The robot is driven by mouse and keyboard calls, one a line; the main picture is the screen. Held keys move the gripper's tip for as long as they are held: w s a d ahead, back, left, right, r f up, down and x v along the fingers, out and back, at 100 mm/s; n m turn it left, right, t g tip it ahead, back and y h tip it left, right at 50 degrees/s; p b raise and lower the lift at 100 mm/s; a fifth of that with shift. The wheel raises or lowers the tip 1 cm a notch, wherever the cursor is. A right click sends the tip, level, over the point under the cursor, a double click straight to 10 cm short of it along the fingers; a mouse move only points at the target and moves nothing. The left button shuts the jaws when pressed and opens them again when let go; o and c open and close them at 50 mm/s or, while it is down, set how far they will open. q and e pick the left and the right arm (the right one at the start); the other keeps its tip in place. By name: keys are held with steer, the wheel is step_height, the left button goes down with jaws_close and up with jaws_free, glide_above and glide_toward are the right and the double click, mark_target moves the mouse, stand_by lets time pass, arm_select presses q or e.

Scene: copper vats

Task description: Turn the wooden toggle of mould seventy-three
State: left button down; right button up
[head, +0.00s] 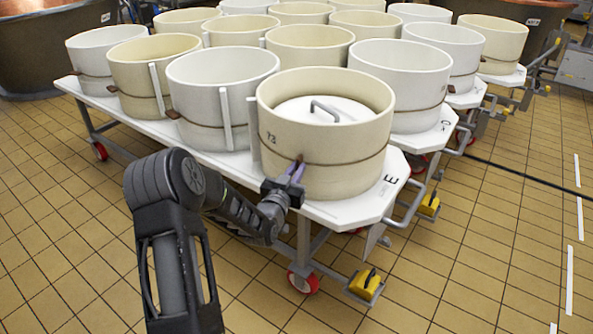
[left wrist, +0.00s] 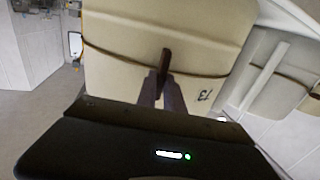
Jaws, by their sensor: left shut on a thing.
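Mould seventy-three (head: 330,150) is a cream round mould with a cord around it, marked 73, at the near corner of the white table. It also shows in the left wrist view (left wrist: 215,50). Its small dark wooden toggle (head: 299,159) sits at the cord on the mould's front side. The toggle also shows in the left wrist view (left wrist: 166,60), standing between my fingertips. My left gripper (head: 295,172) is shut on the toggle, its purple-grey fingers (left wrist: 162,90) reaching up to it. The fingertips hide the toggle's lower part. My right gripper is not in view.
A white lid with a grey handle (head: 325,110) lies inside the mould. Several other white and cream moulds (head: 222,95) stand close by on the white wheeled table (head: 355,208). Yellow wheel pedals (head: 365,282) stick out below the table. Tiled floor (head: 480,270) is clear at the right.

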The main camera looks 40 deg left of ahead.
arm_select(q)
steer(key=n+b, duration=0.3)
steer(key=n, duration=0.3)
steer(key=n+b, duration=0.2)
steer(key=n, duration=0.4)
steer(key=n+b, duration=0.3)
steer(key=n, duration=0.3)
steer(key=shift+s+a+f+b, duration=0.1)
steer(key=shift+a+f+b, duration=0.2)
steer(key=shift+a+f, duration=0.1)
stand_by(0.5)
steer(key=c, duration=1.5)
jaws_free()
steer(key=shift+o, duration=0.2)
steer(key=shift+s, duration=0.1)
